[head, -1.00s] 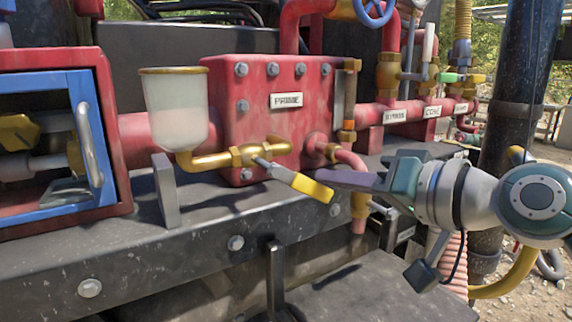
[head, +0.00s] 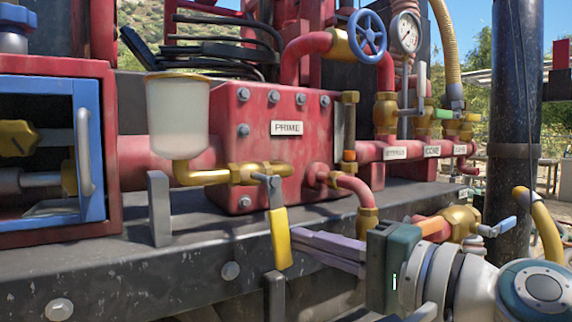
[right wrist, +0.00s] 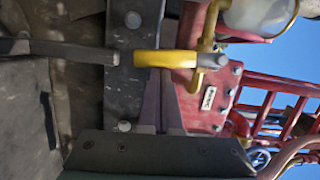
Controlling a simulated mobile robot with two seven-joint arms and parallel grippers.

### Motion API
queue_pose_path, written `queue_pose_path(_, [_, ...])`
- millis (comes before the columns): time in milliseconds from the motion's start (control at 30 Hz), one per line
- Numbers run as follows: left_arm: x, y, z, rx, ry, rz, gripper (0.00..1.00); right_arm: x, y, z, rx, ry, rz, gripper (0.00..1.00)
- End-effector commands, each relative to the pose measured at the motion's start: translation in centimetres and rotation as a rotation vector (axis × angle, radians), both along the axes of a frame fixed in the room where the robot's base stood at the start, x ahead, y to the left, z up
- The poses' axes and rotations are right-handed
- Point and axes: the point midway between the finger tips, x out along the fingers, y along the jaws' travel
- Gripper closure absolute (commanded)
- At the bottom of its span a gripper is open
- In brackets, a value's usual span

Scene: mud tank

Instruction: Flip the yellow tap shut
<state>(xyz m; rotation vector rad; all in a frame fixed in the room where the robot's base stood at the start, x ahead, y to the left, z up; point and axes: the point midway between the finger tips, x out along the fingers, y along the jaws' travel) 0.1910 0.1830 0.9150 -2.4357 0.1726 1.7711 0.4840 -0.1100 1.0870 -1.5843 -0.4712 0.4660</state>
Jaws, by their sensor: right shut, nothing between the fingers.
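The yellow tap handle (head: 279,240) hangs almost straight down from the brass valve (head: 248,173), which sits on the pipe below the white cup (head: 178,118). In the right wrist view the yellow handle (right wrist: 165,58) lies across the picture at my fingertips. My right gripper (head: 296,243) is shut and empty. Its purple fingers come in from the right, with their tips right beside the handle's lower half. I cannot tell whether they touch it. My left gripper is not in view.
The red box marked PRIME (head: 270,105) stands behind the valve. A grey upright plate (head: 159,207) is left of it, on the dark ledge (head: 120,245). A brass valve with an orange part (head: 457,220) is near my right wrist. Open air lies in front of the ledge.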

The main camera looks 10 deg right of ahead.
Motion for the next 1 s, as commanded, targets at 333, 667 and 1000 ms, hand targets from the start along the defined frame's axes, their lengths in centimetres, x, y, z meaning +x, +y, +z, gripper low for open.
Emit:
queue_pose_path(333, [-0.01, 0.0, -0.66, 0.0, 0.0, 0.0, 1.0, -0.29, 0.82, -0.35, 0.099, 0.036, 0.002, 1.0])
queue_pose_path(667, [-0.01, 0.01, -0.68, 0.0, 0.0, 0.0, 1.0, -0.32, 0.88, -0.32, 0.108, 0.04, 0.002, 1.0])
queue_pose_path(1000, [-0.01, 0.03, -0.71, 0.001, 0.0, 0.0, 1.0, -0.17, 0.95, -0.31, 0.107, 0.038, 0.001, 1.0])
